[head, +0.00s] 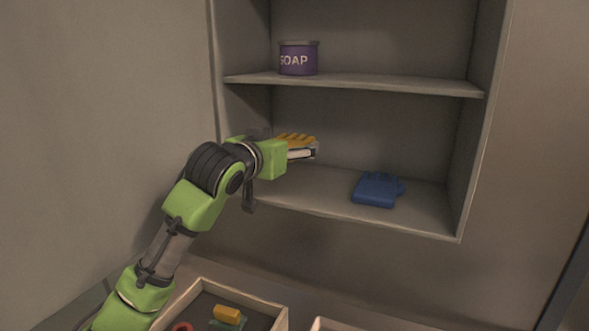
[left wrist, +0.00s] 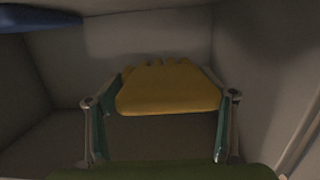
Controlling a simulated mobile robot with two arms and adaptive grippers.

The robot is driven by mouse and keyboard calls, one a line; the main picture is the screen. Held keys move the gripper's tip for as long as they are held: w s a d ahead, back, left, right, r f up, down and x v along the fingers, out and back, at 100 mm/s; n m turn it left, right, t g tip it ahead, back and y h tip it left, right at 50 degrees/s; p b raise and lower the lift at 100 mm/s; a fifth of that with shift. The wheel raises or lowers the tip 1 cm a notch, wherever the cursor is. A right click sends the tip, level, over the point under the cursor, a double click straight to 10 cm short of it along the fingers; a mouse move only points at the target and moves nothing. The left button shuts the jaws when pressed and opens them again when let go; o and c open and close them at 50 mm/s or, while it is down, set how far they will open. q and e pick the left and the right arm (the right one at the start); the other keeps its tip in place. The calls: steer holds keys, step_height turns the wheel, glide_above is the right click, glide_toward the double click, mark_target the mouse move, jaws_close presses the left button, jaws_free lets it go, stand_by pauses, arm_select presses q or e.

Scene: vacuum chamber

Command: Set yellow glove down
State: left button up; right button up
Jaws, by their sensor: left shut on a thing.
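The yellow glove (head: 296,138) is in my left gripper (head: 302,153), inside the lower compartment of the shelf unit, toward its left side. In the left wrist view the yellow glove (left wrist: 168,88) lies between the two fingers of my left gripper (left wrist: 163,125), with its finger ends pointing away. The gripper is shut on it. In the head view the glove is above the lower shelf board (head: 320,200); the arm hides part of the board, and I cannot tell whether the glove touches it. My right gripper is not in view.
A blue glove (head: 377,189) lies on the lower shelf to the right. A purple soap tin (head: 298,58) stands on the upper shelf (head: 400,84). Below, a tray (head: 279,318) holds a yellow block (head: 227,314) and other items. The lower shelf between the gripper and blue glove looks clear.

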arm_select(q)
steer(key=s+a+r+b, duration=0.2)
steer(key=s+a+r, duration=0.1)
steer(key=s, duration=0.5)
steer(key=shift+s+a+r, duration=0.2)
steer(key=shift+s+r, duration=0.05)
steer(key=shift+r, duration=0.25)
